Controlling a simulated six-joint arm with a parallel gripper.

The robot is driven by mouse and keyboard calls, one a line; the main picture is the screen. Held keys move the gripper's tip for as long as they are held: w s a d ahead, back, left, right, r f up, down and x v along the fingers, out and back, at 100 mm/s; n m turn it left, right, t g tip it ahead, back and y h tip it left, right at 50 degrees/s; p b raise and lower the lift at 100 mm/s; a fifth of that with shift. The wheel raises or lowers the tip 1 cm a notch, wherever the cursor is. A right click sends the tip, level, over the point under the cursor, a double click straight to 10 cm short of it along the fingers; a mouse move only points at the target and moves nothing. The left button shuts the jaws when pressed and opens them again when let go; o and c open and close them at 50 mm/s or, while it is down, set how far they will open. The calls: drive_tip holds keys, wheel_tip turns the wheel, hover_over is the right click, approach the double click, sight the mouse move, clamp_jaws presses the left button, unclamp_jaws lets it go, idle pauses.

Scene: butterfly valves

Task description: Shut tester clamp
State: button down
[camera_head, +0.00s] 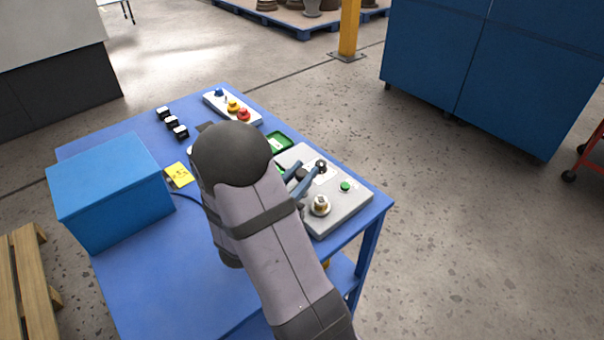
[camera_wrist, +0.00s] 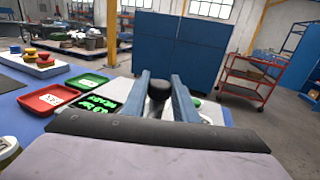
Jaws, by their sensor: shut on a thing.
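The tester (camera_head: 345,203) is a light grey box on the right end of the blue table, with a green button and a brass-and-white round fitting on top. My gripper (camera_head: 308,171) is over it, its two blue fingers low above the top. In the wrist view my gripper (camera_wrist: 160,88) is closed around a black rounded knob (camera_wrist: 158,92), which appears to be the clamp's handle. My arm hides part of the tester in the head view. The clamp's lower part and exact angle are hidden.
A button panel (camera_head: 232,106) and small black blocks (camera_head: 172,122) lie at the back. Red (camera_wrist: 50,98) and green (camera_wrist: 88,80) trays are beside the tester. The front of the table is clear.

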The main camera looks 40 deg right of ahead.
drive_tip(key=shift+s+r+n+t+y+p, duration=0.15)
drive_tip(key=shift+n+t+y+p, duration=0.15)
drive_tip(key=shift+n+t+p, duration=0.45)
drive_tip(key=shift+r+n+t+y+p, duration=0.15)
drive_tip(key=shift+n+t+y+p, duration=0.35)
drive_tip(key=shift+t+p, duration=0.45)
drive_tip(key=n+t+p, duration=0.1)
drive_tip(key=t+y+p, duration=0.1)
drive_tip(key=p, duration=0.1)
drive_tip(key=shift+f+n+y+p, duration=0.2)
drive_tip(key=shift+n+y+p, duration=0.1)
drive_tip(key=shift+n, duration=0.05)
drive_tip(key=shift+t, duration=0.3)
drive_tip(key=c, duration=1.4)
unclamp_jaws()
drive_tip(key=shift+a, duration=0.1)
